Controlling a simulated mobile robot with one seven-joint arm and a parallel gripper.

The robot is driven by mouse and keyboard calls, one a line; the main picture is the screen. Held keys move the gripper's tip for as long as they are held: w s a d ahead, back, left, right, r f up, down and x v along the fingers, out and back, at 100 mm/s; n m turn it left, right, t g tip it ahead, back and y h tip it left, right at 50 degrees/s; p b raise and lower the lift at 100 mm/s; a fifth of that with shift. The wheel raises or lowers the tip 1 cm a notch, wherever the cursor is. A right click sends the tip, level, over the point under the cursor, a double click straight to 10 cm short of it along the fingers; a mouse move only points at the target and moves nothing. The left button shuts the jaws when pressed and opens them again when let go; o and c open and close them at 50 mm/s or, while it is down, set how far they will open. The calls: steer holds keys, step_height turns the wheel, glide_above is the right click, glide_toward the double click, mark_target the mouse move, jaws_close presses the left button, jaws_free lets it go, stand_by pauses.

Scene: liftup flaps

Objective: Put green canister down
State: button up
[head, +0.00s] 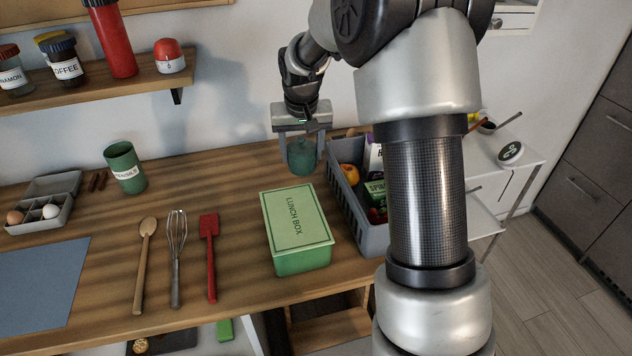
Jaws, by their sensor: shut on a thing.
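The green canister (302,160) is a small dark green cylinder near the back of the wooden counter (95,285), behind the lunch box. My gripper (302,146) points down and is shut on the canister, with a finger on each side of it. I cannot tell whether the canister's base touches the counter or is a little above it. My arm does not hide the canister.
A green lunch box (297,228) stands just in front of the canister. A grey basket (362,225) of groceries is close on the right. Counter between mug and canister is clear.

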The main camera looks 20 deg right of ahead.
step_height(320, 180, down, 9)
steer(key=shift+s+f+b, duration=0.1)
steer(key=shift+f+b, duration=0.05)
steer(key=shift+b, duration=0.25)
steer(key=shift+f, duration=0.15)
steer(key=o, duration=1.1)
